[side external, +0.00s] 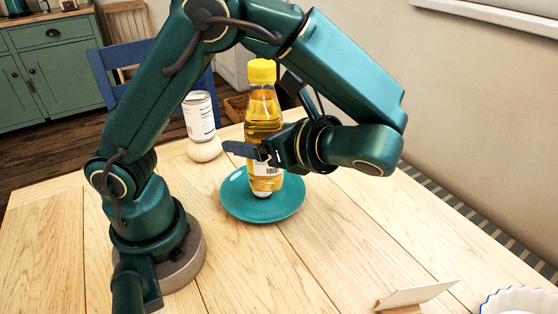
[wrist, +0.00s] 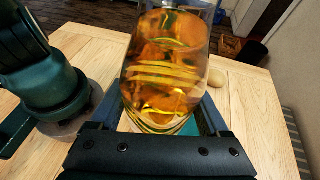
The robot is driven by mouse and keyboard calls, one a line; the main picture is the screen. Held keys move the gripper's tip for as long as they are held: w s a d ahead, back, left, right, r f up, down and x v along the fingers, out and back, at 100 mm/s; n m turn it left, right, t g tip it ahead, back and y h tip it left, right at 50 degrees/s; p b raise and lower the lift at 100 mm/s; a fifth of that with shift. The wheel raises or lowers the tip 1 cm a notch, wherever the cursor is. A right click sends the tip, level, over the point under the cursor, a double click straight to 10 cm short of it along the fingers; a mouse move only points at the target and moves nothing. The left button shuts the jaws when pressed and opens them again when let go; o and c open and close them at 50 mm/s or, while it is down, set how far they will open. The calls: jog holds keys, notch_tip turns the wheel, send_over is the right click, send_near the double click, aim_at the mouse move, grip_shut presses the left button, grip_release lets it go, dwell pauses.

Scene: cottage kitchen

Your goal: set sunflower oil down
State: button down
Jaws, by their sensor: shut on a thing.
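The sunflower oil (side external: 264,115) is a clear bottle of golden oil with a yellow cap and a white label. It stands upright in the side view, over a round teal plate (side external: 236,207) on the wooden table. I cannot tell whether its base touches the plate. My gripper (side external: 262,152) is shut on the bottle around its middle, coming from the right. In the wrist view the bottle (wrist: 165,65) fills the space between my gripper's fingers (wrist: 165,118), and its top is cut off. The plate is mostly hidden there behind the bottle.
A white labelled jar (side external: 199,115) stands behind and left of the bottle, above a pale round object (side external: 204,149). A card in a wooden holder (side external: 414,295) and a blue-rimmed white dish (side external: 517,301) are at the front right. The table (side external: 340,235) right of the plate is clear.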

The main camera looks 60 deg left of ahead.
jog(key=s+d+f+n+g+h, duration=0.1)
jog(key=s+d+n+g+h, duration=0.3)
jog(key=n+h, duration=0.35)
jog(key=s+d+f+n+g+h, duration=0.1)
jog(key=s+d+n+g+h, duration=0.1)
jog(key=d+n+g+h, duration=0.45)
jog(key=w+d+r+n+t+h, duration=0.1)
jog(key=w+r+n+t+h, duration=0.2)
jog(key=w+n+t+h, duration=0.8)
jog(key=shift+s+d+f+n+g+h, duration=0.1)
jog(key=shift+s+d+f+n+g, duration=0.5)
jog(key=shift+s+d+f, duration=0.95)
jog(key=shift+s+d+f+n+g+h, duration=0.1)
jog(key=shift+s+d+f+n+g, duration=0.5)
jog(key=shift+d+f, duration=1.55)
jog(key=shift+s+d+f+n+g+h, duration=0.1)
jog(key=shift+s+d+f+n+g, duration=0.15)
jog(key=shift+s+d+f+n, duration=1)
jog(key=shift+d+f+m, duration=0.45)
jog(key=shift+d+f, duration=0.1)
jog(key=shift+f, duration=0.25)
grip_release()
